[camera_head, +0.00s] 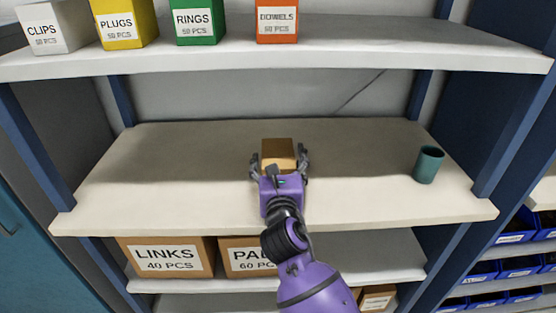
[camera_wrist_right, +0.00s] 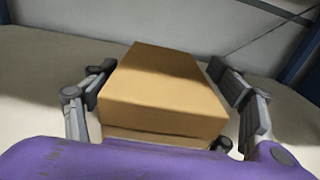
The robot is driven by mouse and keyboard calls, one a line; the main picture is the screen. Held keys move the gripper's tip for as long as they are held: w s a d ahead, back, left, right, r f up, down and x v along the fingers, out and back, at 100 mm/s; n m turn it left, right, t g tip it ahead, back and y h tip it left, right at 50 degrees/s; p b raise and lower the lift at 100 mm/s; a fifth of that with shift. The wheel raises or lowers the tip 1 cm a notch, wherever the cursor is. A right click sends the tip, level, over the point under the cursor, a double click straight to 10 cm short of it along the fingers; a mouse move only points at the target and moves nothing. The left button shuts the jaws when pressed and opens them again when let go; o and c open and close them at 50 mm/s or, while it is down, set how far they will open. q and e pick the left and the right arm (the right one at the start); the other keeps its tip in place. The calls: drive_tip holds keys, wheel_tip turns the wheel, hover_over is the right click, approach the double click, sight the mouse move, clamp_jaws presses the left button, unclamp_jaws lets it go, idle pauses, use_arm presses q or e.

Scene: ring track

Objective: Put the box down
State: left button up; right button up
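A small brown cardboard box (camera_head: 278,153) is at the middle shelf (camera_head: 150,180), near its centre. It appears to rest on the shelf, but its underside is hidden. My right gripper (camera_head: 279,160) is around the box, one finger on each side. In the right wrist view the box (camera_wrist_right: 165,90) lies between the fingers (camera_wrist_right: 163,78), with a narrow gap on both sides, so the gripper looks open. My left gripper is not in view.
A teal cup (camera_head: 428,165) stands at the shelf's right. The upper shelf (camera_head: 350,58) holds several labelled boxes, such as the orange DOWELS box (camera_head: 277,20). The lower shelf holds a LINKS carton (camera_head: 168,257). The middle shelf's left side is clear.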

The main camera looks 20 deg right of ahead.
drive_tip(key=shift+r, duration=0.1)
drive_tip(key=v, duration=1.2)
drive_tip(key=shift+s, duration=0.1)
idle(0.4)
